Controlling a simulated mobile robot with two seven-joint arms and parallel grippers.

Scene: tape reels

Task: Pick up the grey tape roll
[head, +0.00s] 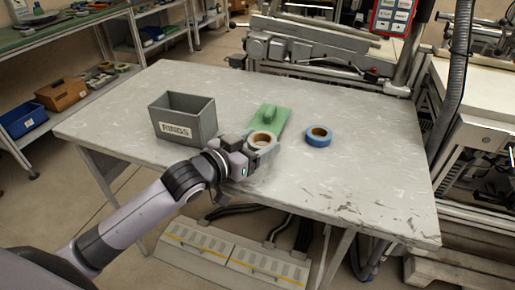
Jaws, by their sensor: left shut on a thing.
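The grey tape roll (271,143) has a tan inner core and is in the middle of the head view, by the near end of the green board. My left gripper (252,151) reaches in from the lower left and is shut on the near left side of the roll. The gripper body hides part of the roll. I cannot tell whether the roll touches the table or is lifted. My right gripper does not show.
A blue tape roll (319,136) lies to the right on the grey table (360,190). A green board with a peg (270,113) lies behind the grey roll. A grey bin labelled RINGS (205,121) stands to the left. The table's right side is clear.

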